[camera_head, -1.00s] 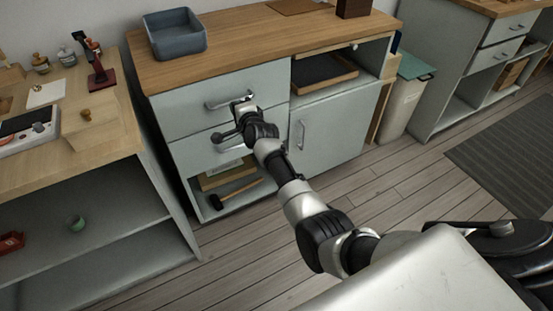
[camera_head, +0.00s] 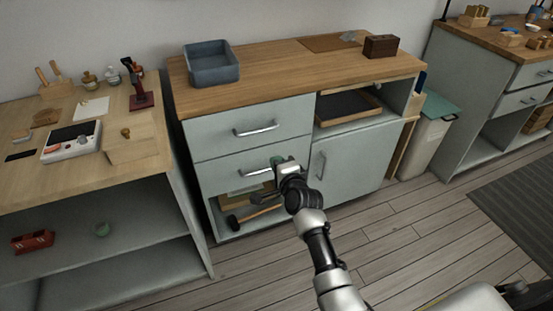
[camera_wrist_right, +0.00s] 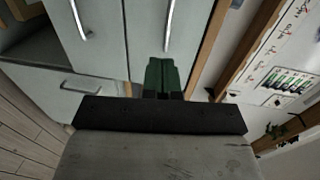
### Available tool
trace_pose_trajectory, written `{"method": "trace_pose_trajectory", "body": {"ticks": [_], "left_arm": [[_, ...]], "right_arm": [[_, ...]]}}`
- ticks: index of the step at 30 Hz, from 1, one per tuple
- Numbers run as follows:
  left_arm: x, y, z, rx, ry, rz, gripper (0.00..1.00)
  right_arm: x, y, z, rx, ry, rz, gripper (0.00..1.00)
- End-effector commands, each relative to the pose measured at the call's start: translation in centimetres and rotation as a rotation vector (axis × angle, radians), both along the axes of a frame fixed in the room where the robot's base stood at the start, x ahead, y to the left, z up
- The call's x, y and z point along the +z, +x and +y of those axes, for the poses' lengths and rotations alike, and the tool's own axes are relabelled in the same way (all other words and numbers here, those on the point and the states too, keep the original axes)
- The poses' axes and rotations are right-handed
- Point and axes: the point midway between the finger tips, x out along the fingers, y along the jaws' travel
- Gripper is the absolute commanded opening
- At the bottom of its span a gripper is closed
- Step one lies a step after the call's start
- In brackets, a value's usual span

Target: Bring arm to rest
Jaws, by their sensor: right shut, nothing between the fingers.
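My right arm comes in from the bottom right of the head view. Its gripper (camera_head: 277,163) is in front of the grey-green cabinet (camera_head: 345,165), near the lower drawer's right side. In the right wrist view its dark green fingers (camera_wrist_right: 162,76) are together, with nothing between them, and face the cabinet front. The upper drawer (camera_head: 225,135) and lower drawer (camera_head: 222,173) look closed. The upper drawer's handle (camera_head: 256,129) is free. The arm partly hides the lower drawer and the shelf below. My left gripper is out of view.
A blue-grey bin (camera_head: 211,68) and brown box (camera_head: 381,46) stand on the cabinet top. A workbench (camera_head: 60,185) is at left. A white waste bin (camera_head: 425,145) stands right of the cabinet. Wooden floor (camera_head: 400,230) in front is clear.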

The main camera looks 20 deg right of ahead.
Motion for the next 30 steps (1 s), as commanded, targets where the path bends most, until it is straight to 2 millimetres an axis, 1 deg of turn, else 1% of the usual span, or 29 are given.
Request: {"method": "trace_pose_trajectory", "body": {"ticks": [5,8,11,12,14,15,17,18,20,21,23,24,26,27,29,30], "left_arm": [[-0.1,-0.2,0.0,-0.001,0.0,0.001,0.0],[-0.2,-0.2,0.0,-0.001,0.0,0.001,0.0],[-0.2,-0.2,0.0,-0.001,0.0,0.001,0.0],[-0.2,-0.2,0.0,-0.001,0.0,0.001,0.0],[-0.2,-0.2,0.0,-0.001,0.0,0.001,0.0],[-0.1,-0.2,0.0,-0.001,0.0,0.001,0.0],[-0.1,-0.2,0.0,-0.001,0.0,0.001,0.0],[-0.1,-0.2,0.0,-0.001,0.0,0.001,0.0],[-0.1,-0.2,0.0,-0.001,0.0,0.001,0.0],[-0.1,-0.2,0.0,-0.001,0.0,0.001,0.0],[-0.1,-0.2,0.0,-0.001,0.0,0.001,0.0],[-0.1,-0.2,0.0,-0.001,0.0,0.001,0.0],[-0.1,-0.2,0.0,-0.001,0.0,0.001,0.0],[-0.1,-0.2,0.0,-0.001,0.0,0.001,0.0],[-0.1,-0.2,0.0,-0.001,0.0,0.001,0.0],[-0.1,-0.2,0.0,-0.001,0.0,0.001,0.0]], "right_arm": [[0.0,-0.5,0.0,0.0,-0.001,0.001,0.0],[-1.2,-0.9,0.1,0.01,-0.029,0.026,0.0],[-4.9,-2.3,0.6,0.044,-0.126,0.101,0.0],[-7.1,-3.3,0.8,0.068,-0.183,0.146,0.0],[-10.9,-5.2,1.2,0.117,-0.286,0.223,0.0],[-13.5,-6.8,1.4,0.156,-0.359,0.277,0.0],[-17.4,-9.4,1.7,0.223,-0.471,0.356,0.0],[-19.8,-11.3,1.9,0.271,-0.542,0.406,0.0],[-23.3,-14.4,2.0,0.349,-0.646,0.478,0.0],[-25.5,-16.6,2.0,0.405,-0.711,0.522,0.0],[-28.6,-20.1,2.0,0.494,-0.805,0.589,0.0],[-30.5,-22.5,1.9,0.558,-0.868,0.628,0.0],[-33.1,-26.2,1.7,0.655,-0.953,0.684,0.0],[-34.6,-28.6,1.5,0.72,-1.004,0.716,0.0],[-36.4,-32.1,1.2,0.814,-1.072,0.758,0.0],[-37.5,-34.3,1.0,0.876,-1.114,0.781,0.0]]}}
